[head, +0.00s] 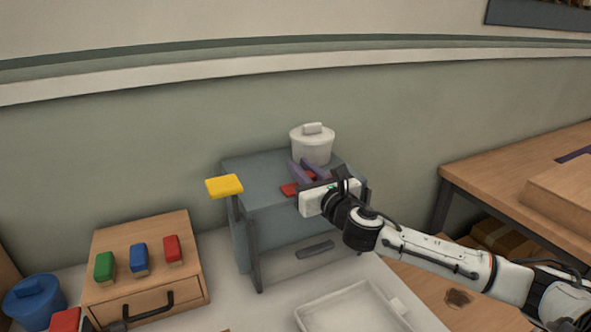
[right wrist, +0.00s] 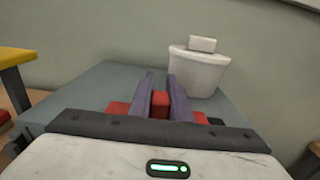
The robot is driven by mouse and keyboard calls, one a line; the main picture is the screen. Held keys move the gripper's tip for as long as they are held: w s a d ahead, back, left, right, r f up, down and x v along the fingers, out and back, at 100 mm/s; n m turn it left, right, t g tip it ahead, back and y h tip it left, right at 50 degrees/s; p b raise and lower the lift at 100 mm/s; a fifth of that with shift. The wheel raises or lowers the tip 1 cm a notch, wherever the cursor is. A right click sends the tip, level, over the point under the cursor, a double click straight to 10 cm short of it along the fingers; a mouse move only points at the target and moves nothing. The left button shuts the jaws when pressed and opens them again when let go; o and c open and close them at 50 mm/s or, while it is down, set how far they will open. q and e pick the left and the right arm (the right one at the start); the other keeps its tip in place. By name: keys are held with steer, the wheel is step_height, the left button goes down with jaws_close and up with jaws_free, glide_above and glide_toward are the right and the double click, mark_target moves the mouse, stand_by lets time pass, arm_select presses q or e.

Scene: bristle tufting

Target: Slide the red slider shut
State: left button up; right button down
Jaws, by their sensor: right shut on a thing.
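The red slider (head: 289,189) lies on top of the grey cabinet (head: 262,166), partly hidden by my right gripper. In the right wrist view the slider is a low red strip with a raised red knob (right wrist: 160,104). The two purple-grey fingers of my right gripper (right wrist: 160,98) stand on either side of the knob and are shut on it. In the head view my right gripper (head: 304,173) reaches over the cabinet's front right part from the right. My left gripper does not show in either view.
A white lidded pot (head: 311,147) stands on the cabinet behind my right gripper. A yellow-topped handle (head: 224,186) rises at the cabinet's left. A wooden drawer box (head: 190,229) with green, blue and red blocks stands left. A white tray (head: 352,313) lies in front.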

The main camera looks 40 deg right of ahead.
steer(key=c, duration=1.6)
jaws_free()
steer(key=shift+c, duration=0.2)
steer(key=v, duration=1)
steer(key=shift+s+b, duration=0.15)
steer(key=shift+b, duration=0.3)
